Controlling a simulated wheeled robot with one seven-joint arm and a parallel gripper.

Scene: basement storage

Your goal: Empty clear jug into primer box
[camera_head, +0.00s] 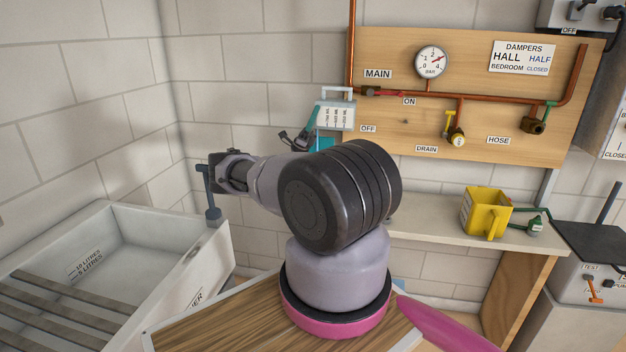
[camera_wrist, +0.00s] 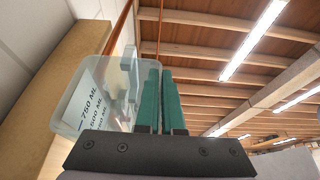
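The clear jug (camera_head: 336,115) is up against the wall area left of the pipe board, above the arm in the head view. Its measure label reads sideways, so the jug looks tipped. In the wrist view, the jug (camera_wrist: 93,98) is left of the fingers, with its handle (camera_wrist: 130,72) right beside them. My gripper (camera_wrist: 161,70) has its two green fingers close together, seemingly on the handle; the grip point is hidden. The jug's contents cannot be made out. No box is clearly readable as the primer box; a pale trough (camera_head: 215,262) at left has a part-hidden label ending in "ER".
A wooden board (camera_head: 390,140) carries copper pipes, valves and a gauge. A grey unit with a dark top (camera_head: 590,243) and "TEST" switch is far right. My arm hides the middle.

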